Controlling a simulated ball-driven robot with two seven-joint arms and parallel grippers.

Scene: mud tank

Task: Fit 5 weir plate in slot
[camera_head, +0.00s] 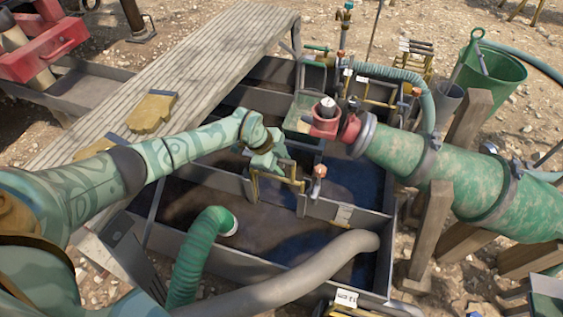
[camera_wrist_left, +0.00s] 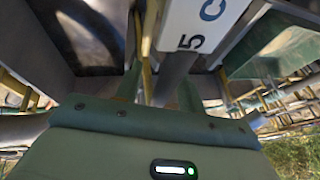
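My left gripper (camera_head: 270,165) reaches into the middle of the mud tank, close above brass-coloured slot guides (camera_head: 298,183) on a grey divider. In the left wrist view its two green fingers (camera_wrist_left: 158,92) stand apart on either side of a grey bar or plate edge (camera_wrist_left: 172,72). I cannot tell whether they grip it. Just beyond them is a white label (camera_wrist_left: 205,22) reading "5 C", cut off by the top edge. I cannot tell whether this label is on the weir plate or the tank. The plate's lower part is hidden. My right gripper is not in view.
A green hose (camera_head: 200,248) and a grey hose (camera_head: 300,270) enter the tank (camera_head: 255,272) in front. A thick green pipe (camera_head: 460,180) with a red valve (camera_head: 325,120) blocks the right. Yellow gloves (camera_head: 152,110) lie on the plank walkway (camera_head: 215,55).

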